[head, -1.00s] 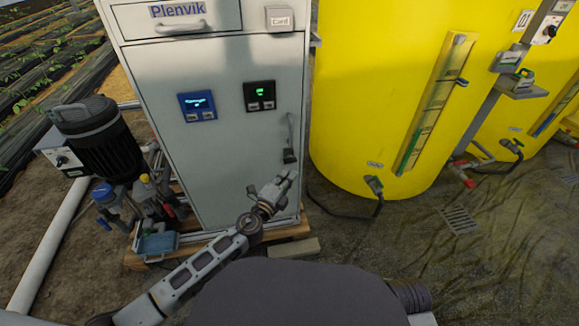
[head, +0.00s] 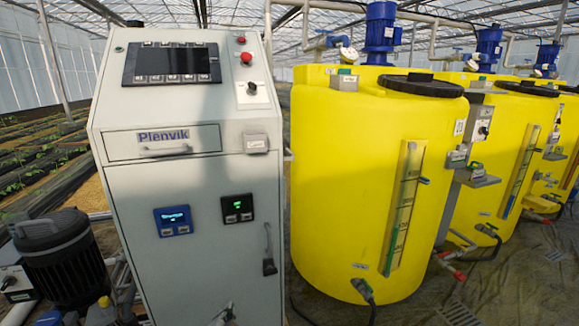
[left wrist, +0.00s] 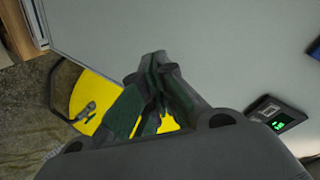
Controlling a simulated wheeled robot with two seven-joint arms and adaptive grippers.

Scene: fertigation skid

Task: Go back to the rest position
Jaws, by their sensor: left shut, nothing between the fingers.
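My left gripper (head: 227,312) shows only as its tips at the bottom edge of the head view, in front of the lower door of the grey cabinet (head: 205,275). In the left wrist view its fingers (left wrist: 158,68) are together with nothing held, and the cabinet's pale panel (left wrist: 220,45) fills much of the picture behind them. Most of the left arm is out of the head view. My right gripper is in neither view.
A yellow tank (head: 340,180) stands right of the cabinet, with more tanks beyond. A black pump motor (head: 65,265) is at the lower left. The door handle (head: 268,250) and two small displays (head: 173,220) are on the cabinet front.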

